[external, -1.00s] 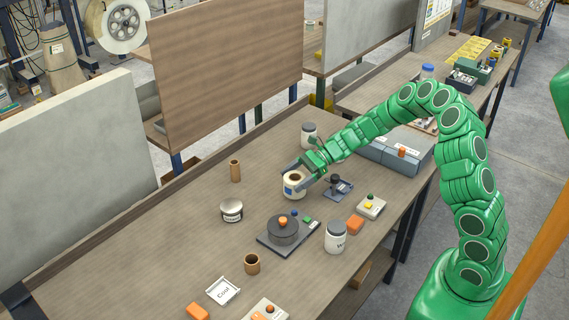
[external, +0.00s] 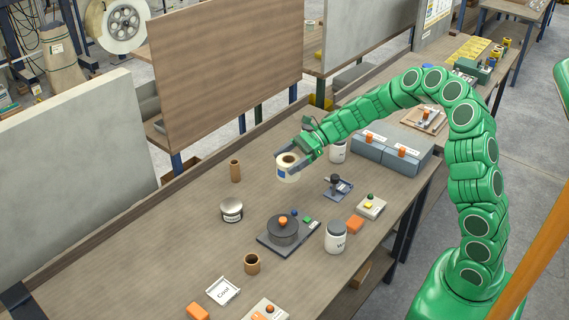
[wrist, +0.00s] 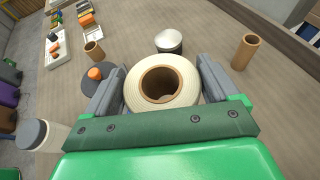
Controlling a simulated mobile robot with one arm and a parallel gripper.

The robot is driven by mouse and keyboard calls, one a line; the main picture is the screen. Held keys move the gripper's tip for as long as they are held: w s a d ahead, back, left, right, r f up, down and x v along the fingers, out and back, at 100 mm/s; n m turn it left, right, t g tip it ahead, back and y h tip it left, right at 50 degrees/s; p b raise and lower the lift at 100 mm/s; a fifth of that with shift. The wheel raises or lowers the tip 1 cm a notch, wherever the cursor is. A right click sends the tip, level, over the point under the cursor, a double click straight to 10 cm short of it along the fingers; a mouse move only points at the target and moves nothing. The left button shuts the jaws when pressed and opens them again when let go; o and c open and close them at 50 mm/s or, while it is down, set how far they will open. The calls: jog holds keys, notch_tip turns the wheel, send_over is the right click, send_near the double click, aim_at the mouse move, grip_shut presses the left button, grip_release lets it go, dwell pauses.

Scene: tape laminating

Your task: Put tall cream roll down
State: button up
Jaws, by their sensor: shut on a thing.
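The tall cream roll (external: 284,173) is in my gripper (external: 289,160), above the workbench near its middle. It is a cream ring with a brown core and a blue patch on its side. In the wrist view the cream roll (wrist: 135,85) sits between the two grey fingers of my gripper (wrist: 162,88), one on each side, its open core facing the camera. The gripper is shut on it. The roll looks upright. The gap under it is hard to judge.
A lidded tin (external: 232,210), a brown tube (external: 235,171) and a dark round device (external: 284,232) stand around on the workbench (external: 150,245). A white jar (external: 336,238) stands near the front edge. Grey boxes (external: 390,153) are to the right. Bench left of the brown tube is clear.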

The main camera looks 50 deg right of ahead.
jog(key=s+a+r, duration=0.1)
jog(key=a, duration=1.6)
jog(key=s+a+r, duration=0.2)
jog(key=a, duration=1.4)
jog(key=shift+w+a+f, duration=1.25)
jog(key=shift+w+f, duration=0.8)
jog(key=shift+f, duration=0.15)
jog(key=shift+w+a+f, duration=1.2)
jog(key=shift+w+f, duration=0.8)
jog(key=shift+f, duration=0.15)
jog(key=shift+w+a+f, duration=1.25)
jog(key=shift+w+f, duration=0.8)
jog(key=shift+f, duration=0.15)
jog(key=shift+f, duration=0.15)
jog(key=o, duration=1)
